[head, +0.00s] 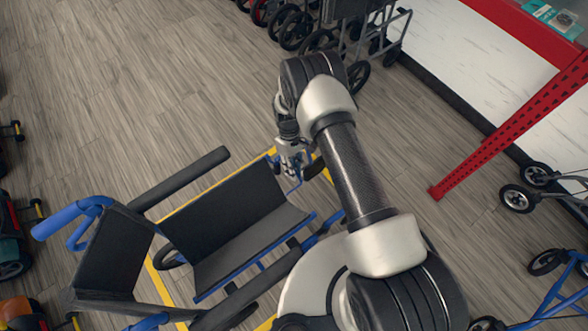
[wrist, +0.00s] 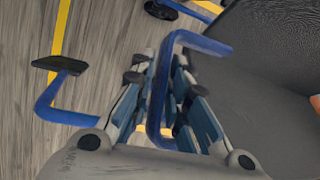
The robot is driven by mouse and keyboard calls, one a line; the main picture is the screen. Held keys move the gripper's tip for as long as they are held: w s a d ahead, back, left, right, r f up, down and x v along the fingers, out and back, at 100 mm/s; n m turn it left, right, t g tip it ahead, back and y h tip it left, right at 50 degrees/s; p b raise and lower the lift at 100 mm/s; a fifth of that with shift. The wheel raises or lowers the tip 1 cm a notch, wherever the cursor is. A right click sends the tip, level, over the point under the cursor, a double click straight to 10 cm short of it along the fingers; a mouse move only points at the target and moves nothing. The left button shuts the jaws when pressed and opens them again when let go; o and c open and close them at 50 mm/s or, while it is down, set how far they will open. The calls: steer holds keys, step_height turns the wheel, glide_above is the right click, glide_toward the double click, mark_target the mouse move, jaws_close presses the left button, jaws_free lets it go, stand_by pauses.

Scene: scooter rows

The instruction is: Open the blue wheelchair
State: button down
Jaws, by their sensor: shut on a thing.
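The blue wheelchair (head: 228,222) stands at the lower left of the head view, with a blue frame and black seat, backrest and armrests. Its black seat panels meet at an angle. My gripper (head: 295,170) is at the chair's far end, by the blue frame. In the wrist view my gripper (wrist: 168,85) is shut on a blue tube (wrist: 156,115) of the wheelchair, which runs between the fingers. A black panel of the chair fills the right of that view. A black pad on another blue tube (wrist: 58,112) is at the left. My arm hides part of the chair's right side.
Yellow floor lines (head: 158,280) surround the chair. Folded dark wheeled chairs (head: 345,30) stand at the top. A red post (head: 500,135) and more walkers (head: 518,198) are at the right. Scooters (head: 10,240) line the left edge. The wood floor at upper left is clear.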

steer(key=shift+w+a+f+g+h+b, duration=0.15)
steer(key=shift+w+a+f+b, duration=0.2)
steer(key=shift+w, duration=0.1)
steer(key=shift+w+a+f+g+h+b, duration=0.15)
steer(key=shift+w+a+f+b, duration=0.1)
steer(key=shift+w+b, duration=0.15)
steer(key=shift+w, duration=0.1)
steer(key=c, duration=1.6)
jaws_free()
steer(key=shift+o, duration=0.2)
steer(key=v, duration=1.2)
